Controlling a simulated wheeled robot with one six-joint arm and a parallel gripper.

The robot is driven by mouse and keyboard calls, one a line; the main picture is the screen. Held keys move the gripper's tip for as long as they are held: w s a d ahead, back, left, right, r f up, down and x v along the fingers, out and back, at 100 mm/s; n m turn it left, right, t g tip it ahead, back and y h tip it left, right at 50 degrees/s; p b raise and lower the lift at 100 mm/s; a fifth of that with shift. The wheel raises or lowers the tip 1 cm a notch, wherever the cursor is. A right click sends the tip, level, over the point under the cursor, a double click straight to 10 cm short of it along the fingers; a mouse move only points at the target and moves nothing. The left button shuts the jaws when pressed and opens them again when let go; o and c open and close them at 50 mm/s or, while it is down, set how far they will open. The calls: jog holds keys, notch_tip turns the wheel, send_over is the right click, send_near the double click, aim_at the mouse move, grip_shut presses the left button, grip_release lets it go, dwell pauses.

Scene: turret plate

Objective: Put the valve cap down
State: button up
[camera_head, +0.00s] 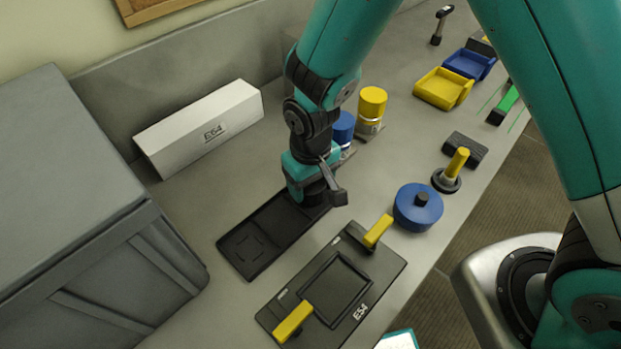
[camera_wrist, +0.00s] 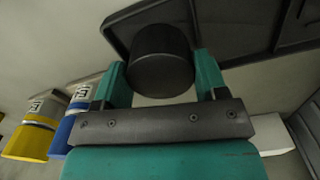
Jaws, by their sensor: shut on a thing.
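The valve cap (camera_wrist: 160,62) is a dark, short cylinder held between the two teal fingers of my gripper (camera_wrist: 163,75) in the wrist view. In the head view my gripper (camera_head: 312,178) points down at the right end of a long black tray (camera_head: 247,262). The cap is mostly hidden there by the hand and blends with the dark tray. The tray has a marked square at its near left end and a raised rim. I cannot tell whether the cap touches the tray.
A black plate (camera_head: 272,317) with two yellow handles lies in front. A blue round lid (camera_head: 418,215) and a yellow-handled stamp (camera_head: 447,180) are to the right. Blue (camera_head: 343,127) and yellow (camera_head: 371,102) canisters stand close behind my gripper. A white box (camera_head: 200,128) is at back left.

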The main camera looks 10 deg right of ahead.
jog(key=o, duration=0.9)
jog(key=shift+f, duration=0.1)
notch_tip(320, 180, up, 11)
jog(key=b, duration=0.2)
jog(key=s+d+r+n+y, duration=0.1)
jog(key=s+d+r, duration=0.1)
jog(key=s+r, duration=0.2)
jog(key=s+d+r+y, duration=0.1)
jog(key=s+d+r, duration=0.1)
jog(key=s+r, duration=0.2)
jog(key=s+d+r+n+y, duration=0.1)
jog(key=s+d+r+y, duration=0.1)
jog(key=s+r, duration=0.2)
jog(key=shift+s+d+n, duration=0.15)
jog(key=shift+s+n, duration=0.15)
jog(key=shift+s, duration=1.15)
